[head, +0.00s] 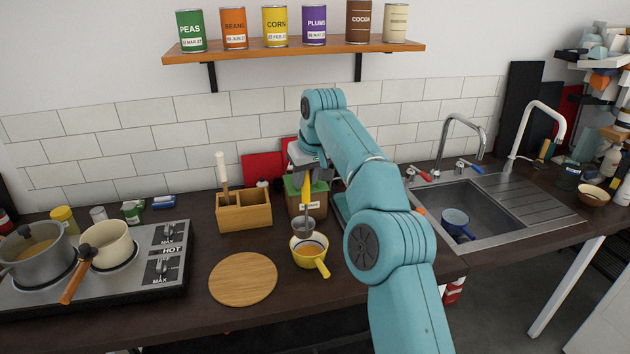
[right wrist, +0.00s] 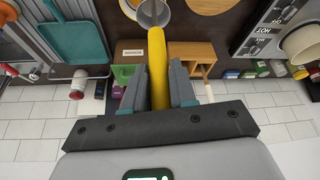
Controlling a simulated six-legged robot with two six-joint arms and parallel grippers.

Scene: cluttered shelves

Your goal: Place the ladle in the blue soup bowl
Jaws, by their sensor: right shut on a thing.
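My right gripper (head: 306,172) is shut on the yellow handle of the ladle (head: 306,192). In the right wrist view the handle (right wrist: 157,60) runs between the two fingers (right wrist: 158,92). The ladle hangs upright with its grey metal cup low, at the back rim of a yellow soup bowl (head: 318,264) with brownish contents. I cannot tell whether the cup touches that bowl. The blue soup bowl (head: 456,219) sits in the sink at the right, tilted, well away from the ladle. My left gripper is not in view.
A wooden box (head: 244,212) and a round board (head: 243,279) are left of the yellow bowl. The hob (head: 150,270) with two pots is far left. The sink (head: 500,222) has tall taps behind it. A shelf (head: 290,51) with cans hangs above.

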